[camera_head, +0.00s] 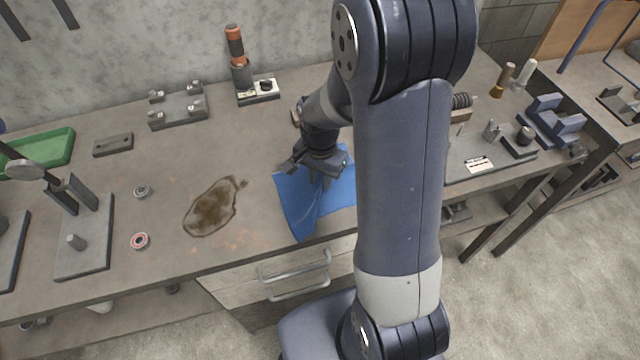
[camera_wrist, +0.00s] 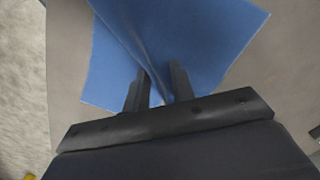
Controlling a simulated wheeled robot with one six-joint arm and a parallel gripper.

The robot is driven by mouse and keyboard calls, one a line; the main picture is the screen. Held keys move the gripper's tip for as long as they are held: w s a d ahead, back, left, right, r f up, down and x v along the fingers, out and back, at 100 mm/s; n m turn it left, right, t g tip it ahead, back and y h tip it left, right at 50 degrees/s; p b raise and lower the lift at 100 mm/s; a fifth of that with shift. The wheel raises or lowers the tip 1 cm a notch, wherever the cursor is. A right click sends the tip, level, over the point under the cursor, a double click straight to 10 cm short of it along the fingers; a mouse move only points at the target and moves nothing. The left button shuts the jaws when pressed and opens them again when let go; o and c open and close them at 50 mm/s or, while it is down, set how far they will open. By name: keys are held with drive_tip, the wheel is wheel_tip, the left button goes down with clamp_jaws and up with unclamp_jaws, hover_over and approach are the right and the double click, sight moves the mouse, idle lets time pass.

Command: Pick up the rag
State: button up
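The blue rag (camera_head: 297,205) lies at the front of the workbench, right of the brown stain, with a corner close to the front edge. It is creased, and a raised fold runs up to my gripper. My gripper (camera_head: 322,178) points down at the rag's middle. In the wrist view my gripper (camera_wrist: 158,92) has its two fingers close together, with a narrow fold of the rag (camera_wrist: 210,40) pinched between them. The rest of the rag spreads out beyond the fingers. My arm hides the rag's right side in the head view.
A brown stain (camera_head: 212,208) marks the workbench (camera_head: 165,240) left of the rag. Two small rings, a green tray (camera_head: 40,152) and metal fixtures stand farther left. An orange-topped tool (camera_head: 236,55) stands at the back. A drawer handle (camera_head: 295,275) juts out below the front edge.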

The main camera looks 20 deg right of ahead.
drive_tip(key=shift+s+f, duration=0.15)
drive_tip(key=c, duration=0.3)
drive_tip(key=shift+c, duration=0.7)
wheel_tip(320, 180, up, 12)
drive_tip(key=p, duration=0.9)
drive_tip(key=shift+r, duration=0.2)
clamp_jaws()
drive_tip(key=shift+f, duration=0.1)
wheel_tip(320, 180, up, 9)
drive_tip(key=p, duration=0.1)
drive_tip(key=shift+w, duration=0.2)
